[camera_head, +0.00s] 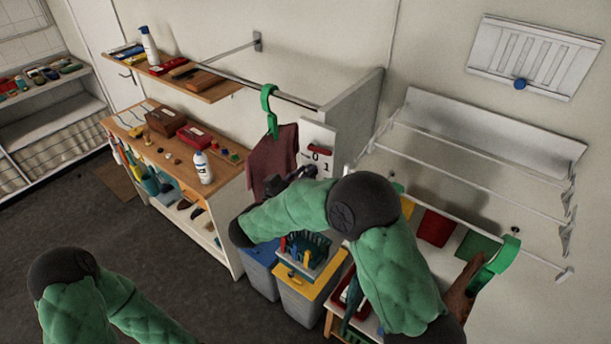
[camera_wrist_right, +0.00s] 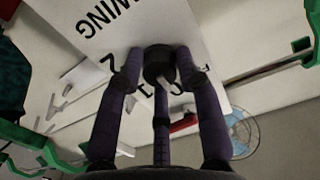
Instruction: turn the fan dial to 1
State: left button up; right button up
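The fan control is a white panel (camera_head: 318,134) on the wall side, with a red strip and the digits 0 and 1 visible. In the right wrist view the panel (camera_wrist_right: 75,25) appears upside down, with a dark round dial (camera_wrist_right: 158,62) bearing a pale pointer. Which mark the pointer meets is unclear. My right gripper (camera_head: 298,178) is at the panel, partly hidden by my arm. In the wrist view its dark fingers (camera_wrist_right: 160,75) are spread around the dial; contact is unclear. A blue fan (camera_wrist_right: 240,133) shows at right. My left gripper is out of view.
A green hanger (camera_head: 269,112) with a dark red cloth (camera_head: 272,160) hangs just left of the panel. Bins with blue and yellow lids (camera_head: 303,285) stand below. A wooden-topped workbench (camera_head: 150,125) is at left, and a white drying rack (camera_head: 480,165) is at right.

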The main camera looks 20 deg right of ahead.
jog(key=shift+c, duration=0.6)
jog(key=shift+m+b, duration=6)
jog(key=shift+b, duration=1.6)
